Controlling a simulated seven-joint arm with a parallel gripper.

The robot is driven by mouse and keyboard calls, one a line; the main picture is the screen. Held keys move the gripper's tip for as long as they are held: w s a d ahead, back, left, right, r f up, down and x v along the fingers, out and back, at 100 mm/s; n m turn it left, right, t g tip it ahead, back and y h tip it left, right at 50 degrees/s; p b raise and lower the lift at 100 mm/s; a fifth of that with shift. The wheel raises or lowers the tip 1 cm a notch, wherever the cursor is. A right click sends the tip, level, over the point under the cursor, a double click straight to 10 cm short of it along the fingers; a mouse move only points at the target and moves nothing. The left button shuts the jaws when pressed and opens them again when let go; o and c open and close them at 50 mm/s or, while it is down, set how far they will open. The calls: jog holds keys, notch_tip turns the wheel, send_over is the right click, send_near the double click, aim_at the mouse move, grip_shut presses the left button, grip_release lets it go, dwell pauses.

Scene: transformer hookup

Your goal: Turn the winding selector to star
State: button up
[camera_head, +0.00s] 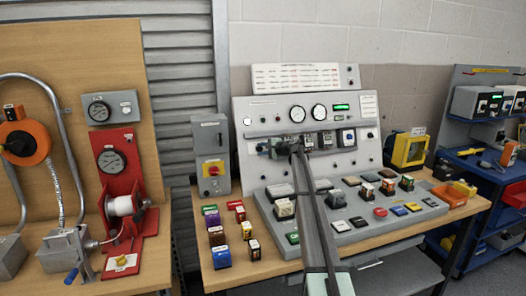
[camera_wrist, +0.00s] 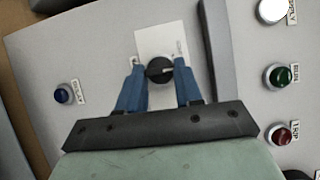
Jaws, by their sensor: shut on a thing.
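The winding selector is a black round knob (camera_wrist: 158,69) on a white label plate (camera_wrist: 163,38) in the wrist view. A pale pointer mark on the knob points to the right of the picture. The plate's lettering is too small to read. My gripper (camera_wrist: 159,75) has its two blue fingers on either side of the knob and is shut on it. In the head view my gripper (camera_head: 277,147) is at the upright panel's left part, and the arm hides the knob there.
A raised grey strip (camera_wrist: 218,50) stands close right of the fingers. Blocks and buttons crowd the sloping console (camera_head: 350,237). A grey switch box (camera_head: 211,145) stands left of the panel.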

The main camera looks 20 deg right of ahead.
jog(key=n, duration=0.1)
jog(key=n+g, duration=0.1)
jog(key=n+h, duration=0.1)
jog(key=n, duration=0.1)
jog(key=shift+w+r+g, duration=0.1)
jog(key=shift+r+g, duration=0.15)
jog(key=shift+g, duration=0.15)
jog(key=shift+a+r+n+g+h, duration=0.15)
jog(key=shift+n+g+h, duration=0.55)
jog(key=shift+n, duration=0.8)
jog(key=o, duration=1)
jog(key=shift+o, duration=0.2)
jog(key=v, duration=1.3)
jog(key=shift+s+r, duration=0.25)
jog(key=shift+r, duration=0.1)
